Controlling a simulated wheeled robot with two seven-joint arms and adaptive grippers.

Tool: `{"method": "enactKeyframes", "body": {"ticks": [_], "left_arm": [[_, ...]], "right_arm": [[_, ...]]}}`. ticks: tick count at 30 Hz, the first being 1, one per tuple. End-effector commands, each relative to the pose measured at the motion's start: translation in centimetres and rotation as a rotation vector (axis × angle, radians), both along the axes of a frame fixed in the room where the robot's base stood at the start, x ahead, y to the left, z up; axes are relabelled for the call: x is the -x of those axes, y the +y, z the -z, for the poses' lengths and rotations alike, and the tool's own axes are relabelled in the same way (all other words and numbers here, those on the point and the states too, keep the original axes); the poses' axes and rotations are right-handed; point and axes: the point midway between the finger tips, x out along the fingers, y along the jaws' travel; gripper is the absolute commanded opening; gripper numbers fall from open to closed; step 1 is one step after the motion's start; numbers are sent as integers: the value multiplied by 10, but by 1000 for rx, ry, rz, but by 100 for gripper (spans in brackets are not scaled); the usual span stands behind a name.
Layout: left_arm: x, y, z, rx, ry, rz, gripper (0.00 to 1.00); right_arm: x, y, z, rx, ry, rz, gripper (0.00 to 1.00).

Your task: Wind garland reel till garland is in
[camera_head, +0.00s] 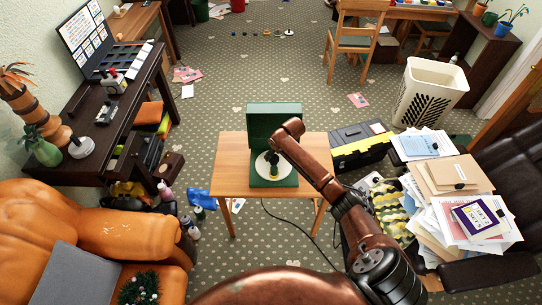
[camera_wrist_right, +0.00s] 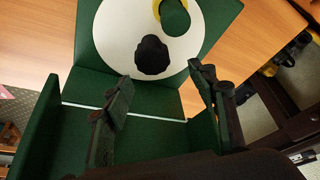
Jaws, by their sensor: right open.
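A green box-like reel (camera_head: 273,117) stands on a small wooden table (camera_head: 230,178), with an upright back panel and a white disc (camera_head: 260,168) on its front part. In the right wrist view the white disc (camera_wrist_right: 118,38) carries a black knob (camera_wrist_right: 152,56) and a green round part with a yellow rim (camera_wrist_right: 175,17). My right gripper (camera_head: 272,157) is over the disc, partly hidden by its own arm. In the right wrist view my right gripper (camera_wrist_right: 162,76) is open, its fingers spread either side of the knob and apart from it. My left gripper is out of view. I cannot make out a garland at the reel.
A dark green tinsel-like bundle (camera_head: 139,287) lies on the orange armchair (camera_head: 90,225). A black and yellow toolbox (camera_head: 362,148) stands right of the table. A black cable (camera_head: 300,228) runs across the floor. Papers (camera_head: 465,215) are piled on the dark sofa at right.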

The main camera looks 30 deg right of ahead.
Motion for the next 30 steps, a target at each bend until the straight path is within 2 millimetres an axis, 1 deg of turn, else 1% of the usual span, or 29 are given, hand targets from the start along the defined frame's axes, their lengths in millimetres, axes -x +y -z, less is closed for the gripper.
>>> {"method": "enactKeyframes", "body": {"ticks": [1, 3, 6, 9, 12, 16, 19, 23, 30], "left_arm": [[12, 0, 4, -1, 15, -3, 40], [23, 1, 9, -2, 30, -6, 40], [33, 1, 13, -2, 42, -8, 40], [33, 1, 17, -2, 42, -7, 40], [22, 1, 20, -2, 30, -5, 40], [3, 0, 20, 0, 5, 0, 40], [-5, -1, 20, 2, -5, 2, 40], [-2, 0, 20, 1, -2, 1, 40], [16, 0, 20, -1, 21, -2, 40]], "right_arm": [[0, -3, 12, 0, 5, 6, 53], [-2, -6, 23, 0, 4, 12, 53], [-6, -8, 38, 1, 5, 14, 53], [-11, -7, 49, 2, 4, 13, 53], [-15, -7, 56, 2, 3, 14, 53], [-17, -6, 60, 2, 2, 12, 53], [-18, -5, 60, 2, 2, 12, 53], [-19, -4, 59, 1, 1, 10, 53], [-19, -4, 59, 2, 2, 9, 36]]}}
